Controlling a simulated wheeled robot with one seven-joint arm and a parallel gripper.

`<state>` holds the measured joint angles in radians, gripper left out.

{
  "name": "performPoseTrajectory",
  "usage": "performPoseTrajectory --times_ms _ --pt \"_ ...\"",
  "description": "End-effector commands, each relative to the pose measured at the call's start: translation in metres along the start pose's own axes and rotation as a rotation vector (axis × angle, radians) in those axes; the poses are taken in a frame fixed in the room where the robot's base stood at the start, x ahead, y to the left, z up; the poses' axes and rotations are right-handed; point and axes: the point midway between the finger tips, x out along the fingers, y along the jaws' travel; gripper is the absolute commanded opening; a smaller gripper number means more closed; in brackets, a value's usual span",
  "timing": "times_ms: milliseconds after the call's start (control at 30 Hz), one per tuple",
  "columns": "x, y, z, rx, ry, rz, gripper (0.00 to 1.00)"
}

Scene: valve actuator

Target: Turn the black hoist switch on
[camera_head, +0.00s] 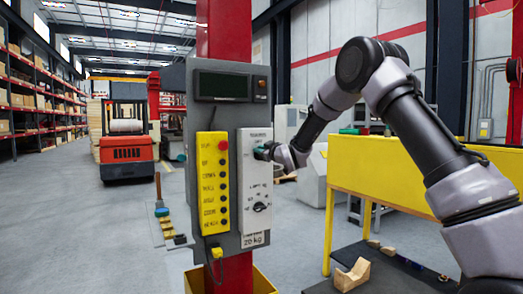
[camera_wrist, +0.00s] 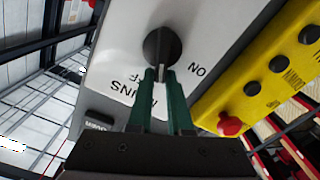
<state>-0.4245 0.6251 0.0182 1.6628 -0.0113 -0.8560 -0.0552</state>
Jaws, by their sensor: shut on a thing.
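A white switch panel (camera_head: 254,180) is on the grey control box (camera_head: 228,115), on a red post. In the wrist view, a round black switch (camera_wrist: 162,46) sits on the white panel, with "ON" printed to its right and another label partly hidden below it. My gripper (camera_wrist: 163,76) has its green fingers closed on the switch's grip. In the head view, my gripper (camera_head: 263,151) reaches the panel's upper part from the right and hides that switch. A second black knob (camera_head: 260,207) sits lower on the panel, clear of my gripper.
A yellow button strip (camera_head: 212,183) with a red button (camera_head: 223,145) and several black ones is left of the panel. A yellow table (camera_head: 375,178) stands at the right, below my arm. An orange forklift (camera_head: 126,150) is far left; the floor between is largely clear.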

Motion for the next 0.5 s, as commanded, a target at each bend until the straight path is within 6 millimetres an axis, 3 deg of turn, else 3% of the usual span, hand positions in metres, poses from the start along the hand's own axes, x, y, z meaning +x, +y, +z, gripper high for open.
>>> performPoseTrajectory --times_ms 33,500 --pt "-0.0015 -0.0050 0.0118 -0.039 -0.022 -0.006 0.00" --pt "-0.0018 -0.0145 0.0159 -0.487 -0.023 -0.008 0.00"
